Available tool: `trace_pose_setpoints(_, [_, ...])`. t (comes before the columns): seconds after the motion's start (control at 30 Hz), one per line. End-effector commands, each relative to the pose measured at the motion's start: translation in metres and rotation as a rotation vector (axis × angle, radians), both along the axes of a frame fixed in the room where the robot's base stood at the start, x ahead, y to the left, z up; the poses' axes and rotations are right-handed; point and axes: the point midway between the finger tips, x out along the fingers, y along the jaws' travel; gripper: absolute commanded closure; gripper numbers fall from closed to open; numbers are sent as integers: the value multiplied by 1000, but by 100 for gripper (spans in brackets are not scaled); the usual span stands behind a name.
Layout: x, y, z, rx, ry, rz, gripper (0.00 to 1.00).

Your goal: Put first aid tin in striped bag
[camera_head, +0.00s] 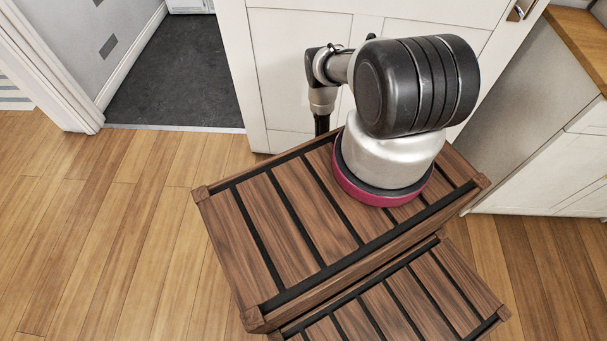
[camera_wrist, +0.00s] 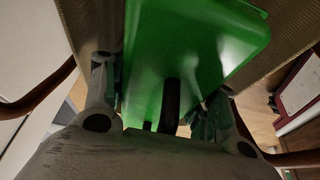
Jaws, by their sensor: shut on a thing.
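My gripper (camera_wrist: 162,85) shows in the wrist view with one finger on each side of a bright green box, which I take as the first aid tin (camera_wrist: 200,45). It is shut on the tin, and a dark curved handle (camera_wrist: 171,105) shows on the tin's near side. A beige, finely ribbed surface (camera_wrist: 88,22) lies beyond the tin on both sides. It may be the striped bag, but I cannot tell, nor whether the tin is inside it. In the head view my arm hides the gripper, and neither tin nor bag shows.
Brown curved bands (camera_wrist: 40,100) pass at both sides of the wrist view. In the head view a white panelled front (camera_head: 295,75) stands behind my arm, with a pale cabinet (camera_head: 540,165) at right. The wooden floor (camera_head: 100,235) at left is clear, up to a dark-floored doorway (camera_head: 180,75).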

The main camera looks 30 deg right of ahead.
Motion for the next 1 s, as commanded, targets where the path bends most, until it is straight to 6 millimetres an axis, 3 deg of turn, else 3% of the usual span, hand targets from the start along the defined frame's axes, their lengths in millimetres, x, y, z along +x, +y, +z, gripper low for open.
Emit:
trace_pose_setpoints(0.17, [0,0,0,0,0,0,81])
trace_pose_setpoints(0.2, [0,0,0,0,0,0,39])
trace_pose_setpoints(0.33, [0,0,0,0,0,0,17])
trace_pose_setpoints(0.57, [0,0,0,0,0,0,17])
trace_pose_setpoints(0.7, [0,0,0,0,1,0,0])
trace_pose_setpoints(1.0, [0,0,0,0,0,0,0])
